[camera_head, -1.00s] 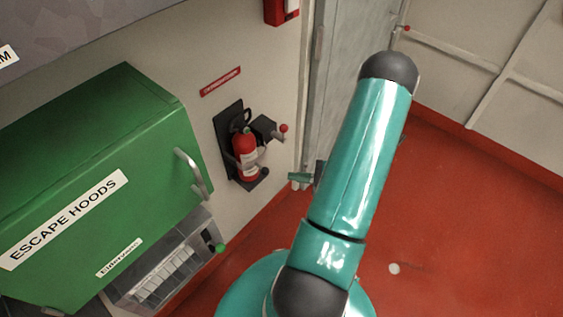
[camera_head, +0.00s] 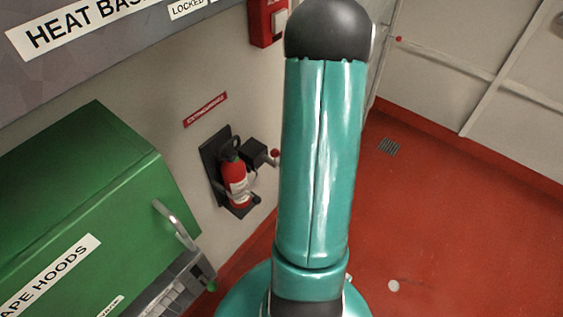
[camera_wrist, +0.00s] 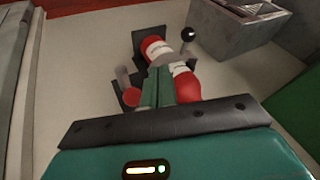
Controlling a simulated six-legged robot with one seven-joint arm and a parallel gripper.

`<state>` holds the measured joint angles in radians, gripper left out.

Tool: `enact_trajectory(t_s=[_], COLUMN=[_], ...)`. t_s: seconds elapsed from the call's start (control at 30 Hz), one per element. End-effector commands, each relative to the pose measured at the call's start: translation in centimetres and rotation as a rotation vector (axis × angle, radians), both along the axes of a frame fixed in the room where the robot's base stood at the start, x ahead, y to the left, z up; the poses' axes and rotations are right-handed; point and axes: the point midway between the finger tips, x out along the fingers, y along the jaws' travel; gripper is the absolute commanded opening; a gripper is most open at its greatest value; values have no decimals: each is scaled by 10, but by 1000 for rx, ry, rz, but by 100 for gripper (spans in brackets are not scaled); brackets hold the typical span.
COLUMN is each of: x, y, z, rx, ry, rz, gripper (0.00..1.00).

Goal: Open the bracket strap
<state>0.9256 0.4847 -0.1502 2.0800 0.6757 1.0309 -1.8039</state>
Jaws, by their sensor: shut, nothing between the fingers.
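The red fire extinguisher (camera_head: 234,179) hangs on a black wall bracket (camera_head: 213,170) in the head view. A pale band crosses its body; I cannot tell whether this is the strap or a label. A black block (camera_head: 253,151) with a short lever and red knob (camera_head: 275,153) stands out to its right. In the wrist view the extinguisher (camera_wrist: 186,86) lies just beyond my gripper (camera_wrist: 161,70). The green fingers are shut and empty, covering part of the extinguisher and bracket. A red round part (camera_wrist: 132,98) shows left of the fingers. My arm hides the gripper in the head view.
A green escape-hood cabinet (camera_head: 85,190) with a metal handle stands left of the extinguisher. A grey box (camera_wrist: 235,30) shows at upper right in the wrist view. A red box (camera_head: 266,22) is on the wall above. The red floor (camera_head: 440,220) at right is largely clear.

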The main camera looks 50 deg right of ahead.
Motion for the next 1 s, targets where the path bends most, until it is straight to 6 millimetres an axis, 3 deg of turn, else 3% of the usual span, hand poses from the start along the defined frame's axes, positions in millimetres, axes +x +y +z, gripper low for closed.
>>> enact_trajectory(t_s=[0.4, 0.63, 1.0], x=[23, 20, 19], y=[41, 69, 74], z=[-68, -71, -72], rx=[6, 4, 3], ry=[4, 0, 0], rz=[-1, -1, -3], gripper=[0, 0, 0])
